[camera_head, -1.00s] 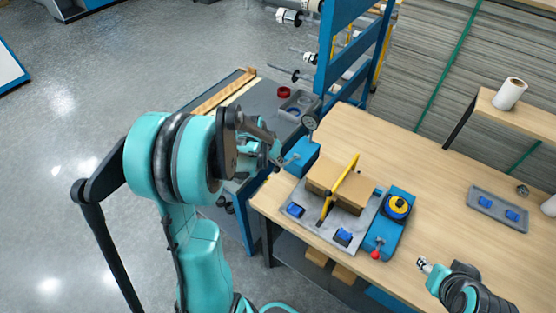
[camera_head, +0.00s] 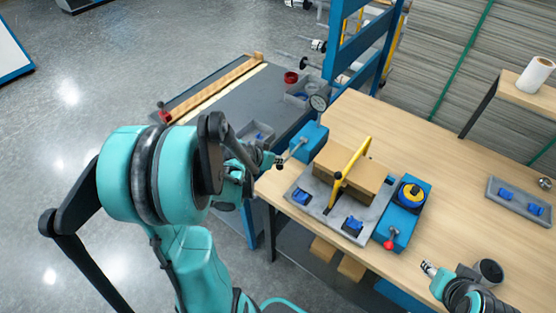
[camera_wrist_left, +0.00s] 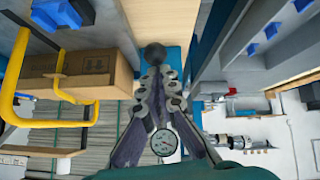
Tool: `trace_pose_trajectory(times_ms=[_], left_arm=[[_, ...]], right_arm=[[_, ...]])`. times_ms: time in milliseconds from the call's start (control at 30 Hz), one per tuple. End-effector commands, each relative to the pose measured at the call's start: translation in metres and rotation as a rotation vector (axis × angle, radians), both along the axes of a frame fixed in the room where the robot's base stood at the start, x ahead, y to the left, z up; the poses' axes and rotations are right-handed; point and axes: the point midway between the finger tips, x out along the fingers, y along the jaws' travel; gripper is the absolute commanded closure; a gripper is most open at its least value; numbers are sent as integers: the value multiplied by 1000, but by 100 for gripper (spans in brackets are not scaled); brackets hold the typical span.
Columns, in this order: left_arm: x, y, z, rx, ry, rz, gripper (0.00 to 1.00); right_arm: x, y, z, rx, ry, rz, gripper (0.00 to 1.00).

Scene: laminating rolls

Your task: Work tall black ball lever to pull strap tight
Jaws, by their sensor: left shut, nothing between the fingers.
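The black ball (camera_wrist_left: 155,54) of the lever is just beyond my left fingertips in the left wrist view. In the head view the lever's thin rod (camera_head: 295,149) sticks out from a blue unit (camera_head: 309,142) toward my left gripper (camera_head: 273,162). My left gripper (camera_wrist_left: 158,76) is shut and empty, its tips close to the ball; whether they touch it I cannot tell. A yellow strap-like band (camera_head: 351,170) crosses a cardboard box (camera_head: 368,181), which sits on a grey plate (camera_head: 325,214). My right gripper (camera_head: 429,268) is over the bench's front right; its opening is too small to judge.
A grey tray (camera_head: 519,201) lies at the right. The wooden bench (camera_head: 455,190) between is clear.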

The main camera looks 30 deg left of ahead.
Motion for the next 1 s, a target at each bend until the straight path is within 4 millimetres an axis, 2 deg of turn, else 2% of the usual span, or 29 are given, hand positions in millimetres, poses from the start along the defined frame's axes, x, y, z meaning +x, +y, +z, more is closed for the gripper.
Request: trace_pose_trajectory(times_ms=[33, 400, 533, 667, 767, 1000], left_arm=[[-4, -1, -5, 2, 13, -5, 100], [-5, -2, -6, 3, 16, -6, 100], [-3, -2, -1, 4, 15, -7, 100], [9, -4, 18, 3, 10, -7, 100], [22, -5, 39, 5, 5, -4, 100], [-19, 2, 75, 3, 1, 3, 100]], right_arm=[[0, 0, -1, 0, 0, 0, 60], [0, 0, -2, 0, 0, 0, 60], [0, 0, 2, 0, 0, 0, 60], [0, 0, 16, 0, 0, 0, 60], [0, 0, 32, 0, 0, 0, 60], [0, 0, 50, 0, 0, 0, 60]])
